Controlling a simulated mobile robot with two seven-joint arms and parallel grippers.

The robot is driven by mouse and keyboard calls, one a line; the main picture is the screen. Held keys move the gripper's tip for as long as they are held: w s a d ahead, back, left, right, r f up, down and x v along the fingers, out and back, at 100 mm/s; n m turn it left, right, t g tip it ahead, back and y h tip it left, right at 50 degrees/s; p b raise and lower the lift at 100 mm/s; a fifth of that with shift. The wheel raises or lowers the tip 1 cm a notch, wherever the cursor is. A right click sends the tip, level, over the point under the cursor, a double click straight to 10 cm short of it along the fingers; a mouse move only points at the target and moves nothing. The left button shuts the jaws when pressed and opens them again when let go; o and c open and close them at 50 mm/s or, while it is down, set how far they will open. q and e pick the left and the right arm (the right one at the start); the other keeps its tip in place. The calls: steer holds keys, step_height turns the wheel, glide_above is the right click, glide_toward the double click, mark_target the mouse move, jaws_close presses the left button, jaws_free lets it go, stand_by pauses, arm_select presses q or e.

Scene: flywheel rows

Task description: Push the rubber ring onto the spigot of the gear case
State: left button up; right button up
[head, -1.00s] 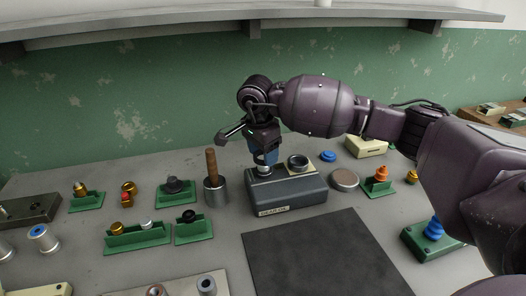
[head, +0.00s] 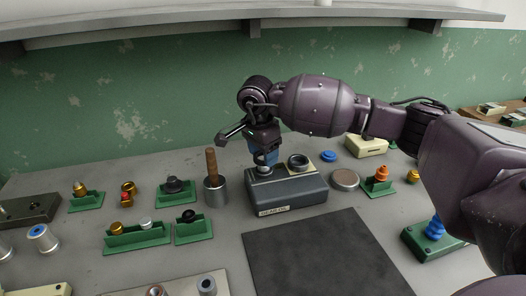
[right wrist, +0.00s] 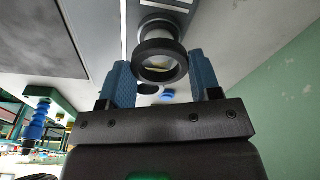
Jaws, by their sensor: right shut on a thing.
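The gear case (head: 290,194) is a grey box with a label on its front, standing behind the dark mat. Its pale round spigot (head: 264,170) is on top at the left, right under my right gripper (head: 264,158). In the right wrist view, the black rubber ring (right wrist: 158,46) sits between the blue fingertips, and my right gripper (right wrist: 162,82) is shut on it. A grey round part, apparently the spigot (right wrist: 158,27), shows close behind the ring and roughly in line with it. I cannot tell whether the ring is around it. My left gripper is not in view.
A metal pot with a wooden handle (head: 215,190) is close on the left. A round tin (head: 345,179) is on the right. The dark mat (head: 325,258) in front is clear.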

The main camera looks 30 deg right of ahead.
steer(key=shift+f+b, duration=0.45)
steer(key=shift+f, duration=0.95)
steer(key=shift+r+p, duration=0.35)
steer(key=shift+r, duration=0.85)
steer(key=shift+f+b, duration=0.45)
steer(key=shift+f, duration=0.85)
stand_by(1.3)
steer(key=o, duration=1)
steer(key=shift+c, duration=0.2)
